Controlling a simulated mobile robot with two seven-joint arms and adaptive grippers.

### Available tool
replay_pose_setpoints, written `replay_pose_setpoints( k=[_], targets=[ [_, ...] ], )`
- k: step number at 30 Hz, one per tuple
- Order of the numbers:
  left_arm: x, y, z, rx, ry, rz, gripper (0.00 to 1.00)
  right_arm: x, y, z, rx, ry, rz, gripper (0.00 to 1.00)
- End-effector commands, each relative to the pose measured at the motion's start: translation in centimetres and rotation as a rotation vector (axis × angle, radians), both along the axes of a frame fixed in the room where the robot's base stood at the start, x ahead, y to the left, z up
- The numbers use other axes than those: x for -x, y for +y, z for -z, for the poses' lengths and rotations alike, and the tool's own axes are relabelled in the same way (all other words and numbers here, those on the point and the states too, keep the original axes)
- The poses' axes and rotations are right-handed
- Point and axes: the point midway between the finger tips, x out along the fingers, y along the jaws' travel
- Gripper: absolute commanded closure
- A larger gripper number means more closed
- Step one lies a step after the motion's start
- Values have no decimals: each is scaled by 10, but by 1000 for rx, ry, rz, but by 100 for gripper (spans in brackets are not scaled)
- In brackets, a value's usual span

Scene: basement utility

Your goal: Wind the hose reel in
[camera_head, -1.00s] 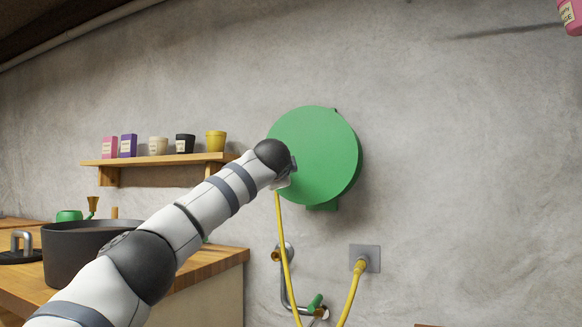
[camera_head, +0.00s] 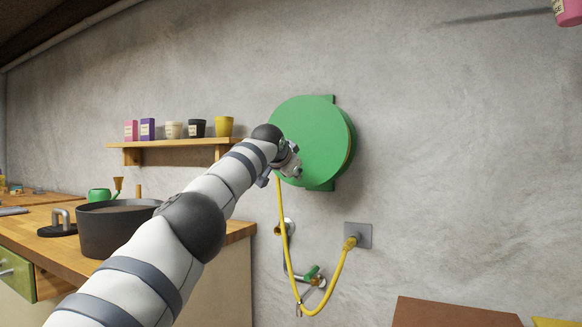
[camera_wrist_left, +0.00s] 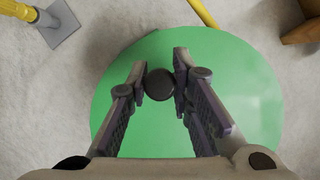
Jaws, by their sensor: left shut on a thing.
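The hose reel (camera_head: 322,138) is a round green drum on the wall, its flat face toward me. In the left wrist view its green face (camera_wrist_left: 245,90) fills the middle. A dark round knob (camera_wrist_left: 160,84) stands out from that face. My left gripper (camera_head: 290,163) is at the lower left of the drum; in the wrist view its two fingers (camera_wrist_left: 161,80) are shut on the knob from both sides. The yellow hose (camera_head: 281,220) hangs from the drum, bends in a low loop and rises to a grey wall plate (camera_head: 365,236). My right gripper is not in view.
A pipe with a green-handled tap (camera_head: 312,272) is on the wall below the reel. A wooden counter (camera_head: 235,232) with a dark pot (camera_head: 105,232) stands left, under a shelf (camera_head: 160,144) of small pots. A brown surface (camera_head: 450,314) shows at the bottom right.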

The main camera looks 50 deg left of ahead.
Motion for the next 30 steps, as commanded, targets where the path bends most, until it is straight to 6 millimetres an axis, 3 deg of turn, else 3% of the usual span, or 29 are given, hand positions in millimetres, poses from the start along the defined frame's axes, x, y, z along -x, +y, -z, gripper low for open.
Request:
replay_pose_setpoints(
  k=[1,24,25,27,30],
  targets=[
    [-1,-3,-8,13,-22,6,100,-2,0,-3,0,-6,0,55],
    [-2,-4,-7,87,-53,10,100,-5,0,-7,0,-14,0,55],
    [-2,-3,-7,88,-52,9,73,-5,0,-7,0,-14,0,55],
    [-1,-3,-6,88,-51,7,59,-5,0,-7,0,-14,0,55],
    [-1,-2,-4,89,-48,5,59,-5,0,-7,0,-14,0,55]
  ],
)
